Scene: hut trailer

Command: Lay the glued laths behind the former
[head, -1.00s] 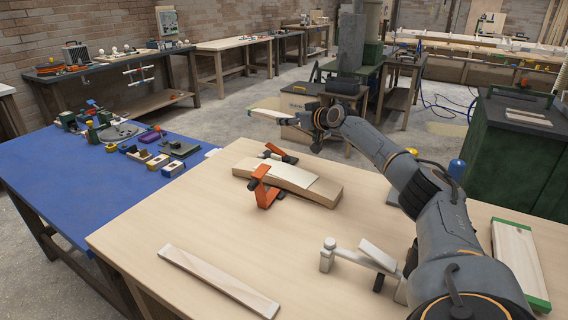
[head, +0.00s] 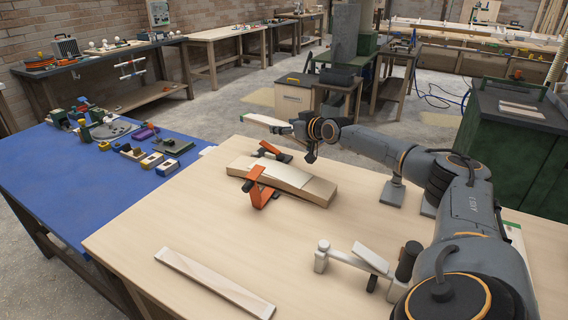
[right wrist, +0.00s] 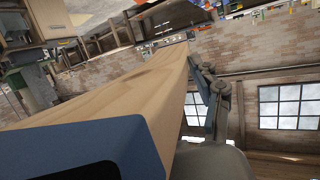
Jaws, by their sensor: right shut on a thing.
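My right gripper (head: 305,135) is shut on the glued laths (head: 264,122), a pale wooden strip held above the far edge of the workbench and pointing left. In the right wrist view the laths (right wrist: 120,105) run away from a dark blue part (right wrist: 80,150); a grey finger (right wrist: 215,100) lies along their right side. The former, a curved wooden block (head: 318,192), lies on the bench nearer than the gripper, with a paler strip along its top. An orange clamp (head: 260,188) stands at its near side, and another (head: 271,151) lies behind it. My left gripper is not in view.
A loose pale lath (head: 215,283) lies at the front of the bench (head: 140,230). A white lever device (head: 350,262) stands right of it. Small dark plates (head: 392,194) lie below my right arm. A blue table (head: 50,165) with small tools adjoins at left.

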